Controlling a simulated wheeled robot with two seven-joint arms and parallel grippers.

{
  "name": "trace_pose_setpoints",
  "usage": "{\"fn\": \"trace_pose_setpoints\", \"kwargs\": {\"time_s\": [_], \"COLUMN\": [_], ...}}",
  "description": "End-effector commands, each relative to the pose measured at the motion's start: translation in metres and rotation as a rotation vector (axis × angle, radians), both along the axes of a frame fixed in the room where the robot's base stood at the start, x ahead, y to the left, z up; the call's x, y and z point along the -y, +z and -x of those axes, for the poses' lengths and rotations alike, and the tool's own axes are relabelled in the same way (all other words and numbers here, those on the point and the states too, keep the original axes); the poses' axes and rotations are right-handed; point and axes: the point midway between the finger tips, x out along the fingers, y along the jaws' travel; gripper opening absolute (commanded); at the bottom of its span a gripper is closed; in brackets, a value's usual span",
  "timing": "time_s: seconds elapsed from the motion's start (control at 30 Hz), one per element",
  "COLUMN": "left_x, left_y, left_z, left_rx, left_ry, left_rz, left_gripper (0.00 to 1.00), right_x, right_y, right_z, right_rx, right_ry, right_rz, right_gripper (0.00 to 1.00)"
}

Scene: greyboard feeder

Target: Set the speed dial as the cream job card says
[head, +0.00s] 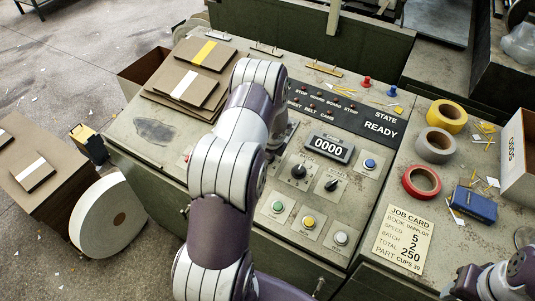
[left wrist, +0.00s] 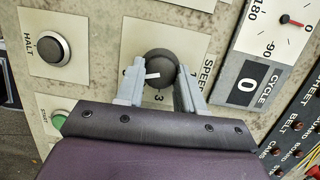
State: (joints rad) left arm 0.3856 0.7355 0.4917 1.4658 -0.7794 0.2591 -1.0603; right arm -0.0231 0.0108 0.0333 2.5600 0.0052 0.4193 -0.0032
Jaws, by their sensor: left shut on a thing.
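In the left wrist view the speed dial (left wrist: 159,62) is a round dark knob with a white pointer, on a cream plate marked SPEED. The pointer aims to the left in that view; the numeral beside it is too unclear to read. My left gripper (left wrist: 160,88) has its two grey fingers on either side of the knob, shut on it. In the head view my left arm hides this dial and gripper. The cream job card (head: 402,240) lies flat at the lower right, and its SPEED line appears to read 5. My right gripper (head: 467,281) is partly in view at the lower right corner.
A HALT button (left wrist: 54,48) and a green button (left wrist: 60,120) are near the dial. The display (head: 329,148) reads 0000, and the state panel (head: 380,125) reads READY. Tape rolls, including a red one (head: 421,181), and a blue box (head: 474,204) stand at right.

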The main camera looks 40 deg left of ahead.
Motion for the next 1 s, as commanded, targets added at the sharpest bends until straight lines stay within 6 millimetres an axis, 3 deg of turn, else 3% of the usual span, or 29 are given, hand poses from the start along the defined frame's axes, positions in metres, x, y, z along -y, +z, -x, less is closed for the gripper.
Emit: {"fn": "trace_pose_setpoints", "kwargs": {"time_s": [0.5, 0.53, 0.6, 0.87, 1.0], "left_x": [-0.001, -0.001, -0.001, 0.000, 0.003], "left_y": [0.004, 0.004, 0.004, 0.002, 0.017], "left_z": [-0.004, -0.004, -0.004, -0.001, 0.001], "left_rx": [0.010, 0.010, 0.009, 0.002, 0.004], "left_ry": [-0.022, -0.022, -0.021, -0.020, -0.020], "left_rz": [-0.009, -0.009, -0.009, -0.007, -0.008], "left_gripper": [0.07, 0.44, 0.63, 0.63, 0.63], "right_x": [0.000, 0.000, 0.000, 0.000, 0.000], "right_y": [0.000, 0.000, 0.000, -0.001, 0.001], "right_z": [0.000, 0.000, 0.000, 0.000, 0.000], "right_rx": [0.000, 0.000, 0.000, 0.000, 0.000], "right_ry": [0.000, 0.000, 0.000, 0.000, 0.000], "right_rz": [0.000, 0.000, 0.000, 0.000, 0.000], "right_gripper": [0.43, 0.43, 0.43, 0.43, 0.43]}}
